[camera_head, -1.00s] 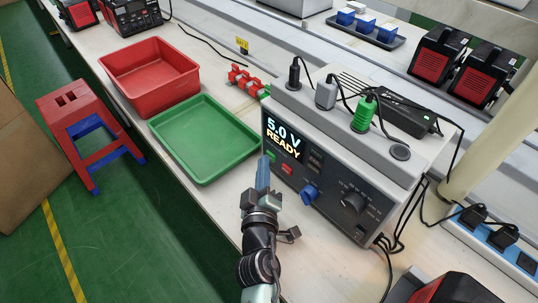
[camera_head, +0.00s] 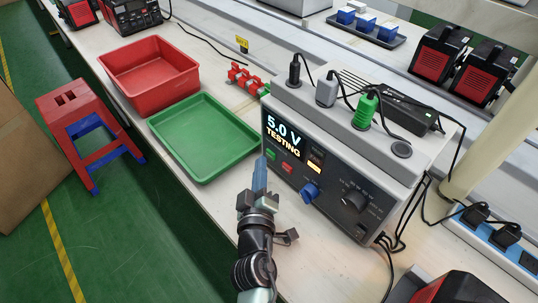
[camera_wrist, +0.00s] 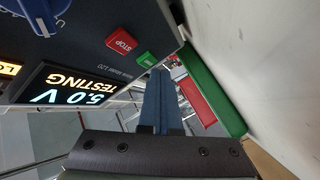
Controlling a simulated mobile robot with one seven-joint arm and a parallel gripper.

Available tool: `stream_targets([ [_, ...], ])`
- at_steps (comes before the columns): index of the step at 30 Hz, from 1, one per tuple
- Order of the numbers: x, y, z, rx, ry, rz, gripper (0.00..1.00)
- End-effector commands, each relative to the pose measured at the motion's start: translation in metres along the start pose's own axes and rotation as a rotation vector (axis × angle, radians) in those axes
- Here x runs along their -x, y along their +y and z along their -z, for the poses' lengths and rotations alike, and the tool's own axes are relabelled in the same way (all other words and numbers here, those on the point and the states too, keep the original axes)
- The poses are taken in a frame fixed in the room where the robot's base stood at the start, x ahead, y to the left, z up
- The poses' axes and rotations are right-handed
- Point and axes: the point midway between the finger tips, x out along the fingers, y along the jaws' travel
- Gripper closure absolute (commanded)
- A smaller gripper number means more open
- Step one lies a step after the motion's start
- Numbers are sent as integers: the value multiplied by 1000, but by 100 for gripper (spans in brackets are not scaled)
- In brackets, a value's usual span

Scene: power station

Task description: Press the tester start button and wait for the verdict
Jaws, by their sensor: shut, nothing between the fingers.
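The tester (camera_head: 335,185) is a grey box on the bench with a dark front panel. Its display (camera_head: 284,137) reads "5.0 V TESTING". The green start button (camera_head: 271,154) sits below the display, with the red stop button (camera_head: 287,167) to its right. In the wrist view the green button (camera_wrist: 147,59) and the red STOP button (camera_wrist: 121,40) both show. My gripper (camera_head: 260,162) is shut and empty, its blue fingers pointing at the panel beside the green button. In the wrist view the fingertips (camera_wrist: 158,75) are close to that button; I cannot tell whether they touch it.
A green tray (camera_head: 205,176) and a red bin (camera_head: 150,41) stand on the bench left of the tester. Plugs and cables sit on top of the tester. A blue knob (camera_head: 309,193) juts from its panel. A red stool (camera_head: 75,100) stands on the floor.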

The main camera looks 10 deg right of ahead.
Motion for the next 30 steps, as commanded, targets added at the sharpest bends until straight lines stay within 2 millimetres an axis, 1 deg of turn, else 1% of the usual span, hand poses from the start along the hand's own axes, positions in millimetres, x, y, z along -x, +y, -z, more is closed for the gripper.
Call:
stream_targets([
  [5,2,-2,1,1,1,1,100],
  [20,35,-29,24,0,3,3,100],
  [24,41,-31,29,0,1,1,100],
  [30,42,-30,31,0,0,0,100],
])
